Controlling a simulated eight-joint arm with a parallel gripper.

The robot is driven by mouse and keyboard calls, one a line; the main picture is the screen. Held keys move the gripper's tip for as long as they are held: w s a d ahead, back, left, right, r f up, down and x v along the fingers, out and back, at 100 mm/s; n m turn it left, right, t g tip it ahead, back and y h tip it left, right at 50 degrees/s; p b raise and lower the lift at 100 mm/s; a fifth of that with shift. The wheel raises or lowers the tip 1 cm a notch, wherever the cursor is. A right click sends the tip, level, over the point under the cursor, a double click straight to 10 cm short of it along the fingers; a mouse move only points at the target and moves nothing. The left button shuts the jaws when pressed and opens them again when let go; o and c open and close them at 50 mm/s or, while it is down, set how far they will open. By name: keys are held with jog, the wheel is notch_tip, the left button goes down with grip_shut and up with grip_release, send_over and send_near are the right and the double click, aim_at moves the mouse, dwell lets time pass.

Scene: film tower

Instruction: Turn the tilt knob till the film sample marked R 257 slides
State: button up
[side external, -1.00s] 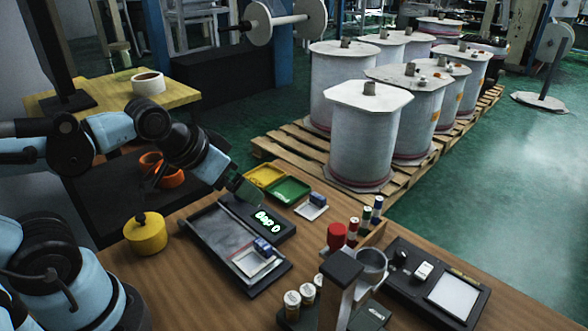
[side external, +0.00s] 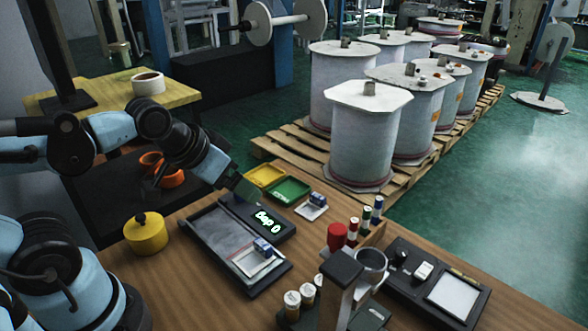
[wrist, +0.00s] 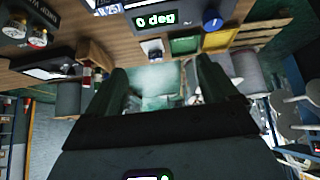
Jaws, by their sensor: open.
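The tilt tester is a dark tray (side external: 205,232) on the wooden bench, with a lit display (side external: 267,222). In the wrist view the display (wrist: 156,20) reads 0 deg, and the blue tilt knob (wrist: 212,19) stands to its right. A blue block (side external: 263,247) rests on a pale film sample (side external: 246,266) at the tray's near end. In the wrist view a label ending in 257 (wrist: 108,9) shows at the top edge, partly cut off. My gripper (side external: 248,192) is open and empty beside the display's far end; its fingers (wrist: 165,85) are apart and below the knob in the wrist view.
A yellow tray (side external: 264,175), a green tray (side external: 287,190) and a small blue-and-white block (side external: 317,200) lie beyond the tester. A yellow pot (side external: 146,234) stands to its left. Red and other small containers, a post (side external: 340,285) and a black device (side external: 420,300) stand to the right.

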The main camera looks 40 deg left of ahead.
jog(key=shift+w+a+r+n, duration=0.1)
jog(key=shift+w+a+n, duration=0.1)
jog(key=shift+a+n, duration=0.1)
jog(key=shift+c, duration=1.1)
jog(key=w+a+n+g+y, duration=0.1)
jog(key=n, duration=0.1)
jog(key=w+a+n+g+y, duration=0.1)
jog(key=a+n, duration=0.1)
jog(key=w+a+n+g, duration=0.1)
jog(key=n, duration=0.2)
jog(key=shift+a+r+y, duration=0.3)
jog(key=shift+a+y, duration=0.05)
jog(key=shift+y, duration=0.05)
jog(key=shift+c, duration=1.1)
jog(key=shift+n+g, duration=0.4)
jog(key=shift+n, duration=0.2)
jog(key=shift+a+x, duration=0.15)
jog(key=shift+x, duration=1.9)
jog(key=shift+a+x, duration=0.2)
jog(key=shift+x, duration=1.9)
jog(key=shift+a+x, duration=0.15)
jog(key=shift+x, duration=1.9)
jog(key=shift+w+r, duration=0.15)
jog(key=shift+r, duration=0.05)
jog(key=c, duration=1)
